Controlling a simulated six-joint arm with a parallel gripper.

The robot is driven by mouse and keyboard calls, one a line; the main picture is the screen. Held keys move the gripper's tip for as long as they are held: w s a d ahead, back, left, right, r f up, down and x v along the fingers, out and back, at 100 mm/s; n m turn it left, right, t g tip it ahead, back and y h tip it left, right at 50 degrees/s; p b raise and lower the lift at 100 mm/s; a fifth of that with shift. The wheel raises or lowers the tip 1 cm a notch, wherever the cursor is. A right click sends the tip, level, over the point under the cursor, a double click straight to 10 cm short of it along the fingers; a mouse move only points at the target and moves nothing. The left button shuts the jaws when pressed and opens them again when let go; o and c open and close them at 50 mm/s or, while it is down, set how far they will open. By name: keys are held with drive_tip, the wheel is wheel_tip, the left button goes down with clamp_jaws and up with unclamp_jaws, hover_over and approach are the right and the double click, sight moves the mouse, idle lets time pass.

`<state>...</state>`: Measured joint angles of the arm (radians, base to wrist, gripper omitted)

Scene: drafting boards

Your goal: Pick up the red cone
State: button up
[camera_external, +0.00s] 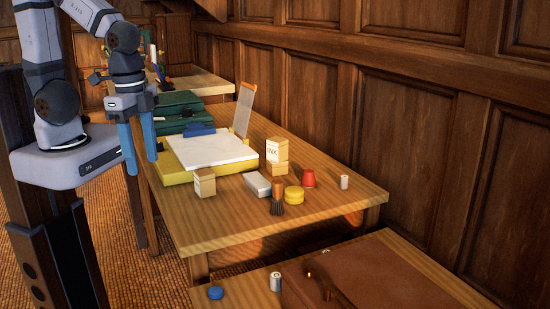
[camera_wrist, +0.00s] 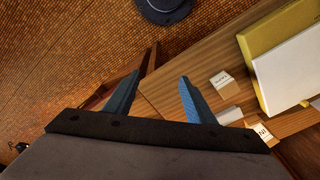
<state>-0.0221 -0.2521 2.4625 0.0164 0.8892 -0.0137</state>
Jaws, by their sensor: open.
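The red cone (camera_external: 308,178) is a small flat-topped piece standing upright on the wooden table (camera_external: 225,236), right of the ink boxes. I cannot see it in the wrist view. My gripper (camera_external: 142,166) has two blue fingers, spread apart with nothing between them. It hangs at the left edge of the table, well to the left of the cone and apart from it. In the wrist view my gripper (camera_wrist: 160,77) points over the floor and the table edge.
Close to the cone are a white cylinder (camera_external: 344,182), a yellow round piece (camera_external: 294,194), a brush (camera_external: 277,205) and stacked ink boxes (camera_external: 276,149). A yellow board (camera_external: 176,179) with white paper lies between gripper and cone. A brown case (camera_external: 375,285) lies on the front table.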

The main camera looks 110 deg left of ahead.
drive_tip(key=w+a+f+n+t+y+b, duration=0.1)
drive_tip(key=w+a+n+t+y+b, duration=0.15)
drive_tip(key=w+a, duration=0.6)
drive_tip(key=w+a+f+n+t+y+b, duration=0.15)
drive_tip(key=w+a+t, duration=0.25)
drive_tip(key=w+a, duration=0.45)
drive_tip(key=w+a+r+t+y+b, duration=0.1)
drive_tip(key=w+a+t, duration=0.2)
drive_tip(key=a, duration=0.4)
drive_tip(key=w+a+r+t+b, duration=0.1)
drive_tip(key=w+a+t, duration=0.2)
drive_tip(key=a, duration=0.4)
approach(309, 178)
drive_tip(key=shift+w+a+f, duration=0.15)
drive_tip(key=shift+w+a, duration=0.45)
drive_tip(key=shift+a, duration=0.05)
drive_tip(key=shift+w+a+f, duration=0.15)
drive_tip(key=shift+w+a, duration=0.45)
drive_tip(key=shift+a, duration=0.05)
drive_tip(key=shift+p+x, duration=0.6)
drive_tip(key=shift+x, duration=1.9)
drive_tip(key=shift+f, duration=0.1)
drive_tip(key=shift+c, duration=0.3)
